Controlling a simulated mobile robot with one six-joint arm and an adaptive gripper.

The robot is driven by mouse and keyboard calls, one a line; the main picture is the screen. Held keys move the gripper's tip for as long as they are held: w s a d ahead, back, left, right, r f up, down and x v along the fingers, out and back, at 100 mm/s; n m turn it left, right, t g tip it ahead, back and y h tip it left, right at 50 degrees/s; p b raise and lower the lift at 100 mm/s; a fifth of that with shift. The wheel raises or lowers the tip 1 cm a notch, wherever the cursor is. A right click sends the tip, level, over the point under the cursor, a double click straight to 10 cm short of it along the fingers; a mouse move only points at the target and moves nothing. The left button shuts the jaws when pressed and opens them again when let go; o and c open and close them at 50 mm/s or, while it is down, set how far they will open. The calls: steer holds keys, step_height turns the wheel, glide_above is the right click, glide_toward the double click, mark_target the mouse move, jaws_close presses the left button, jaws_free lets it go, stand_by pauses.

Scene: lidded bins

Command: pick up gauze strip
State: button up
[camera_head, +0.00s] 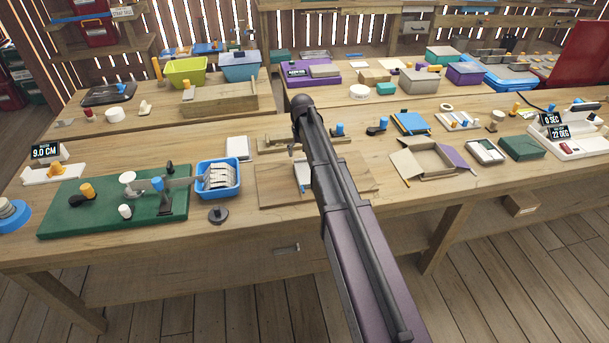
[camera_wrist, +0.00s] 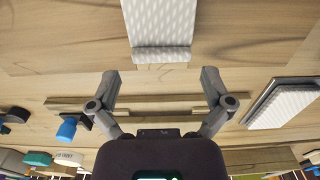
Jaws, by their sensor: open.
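The gauze strip (camera_wrist: 158,25) is white and textured, with a folded near end, and lies on a wooden board (camera_wrist: 80,40) at the top of the wrist view. In the head view, a white piece that looks like it (camera_head: 302,172) shows just left of my arm, partly hidden by it. My gripper (camera_wrist: 160,85) is open and empty. Its two fingers are spread apart, just below the strip's folded end in the picture, not around it. In the head view my arm hides the fingers.
A wooden rail (camera_wrist: 150,103) lies behind the fingers. A blue knob (camera_wrist: 67,128) and a white textured pad (camera_wrist: 285,103) stand to either side. A blue bin (camera_head: 236,180) with white pieces and a green board (camera_head: 100,220) lie left. An open cardboard box (camera_head: 425,160) is right.

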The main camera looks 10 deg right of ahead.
mark_target(302, 160)
steer(key=shift+f+b, duration=1.6)
steer(key=shift+f, duration=0.3)
steer(key=c, duration=0.7)
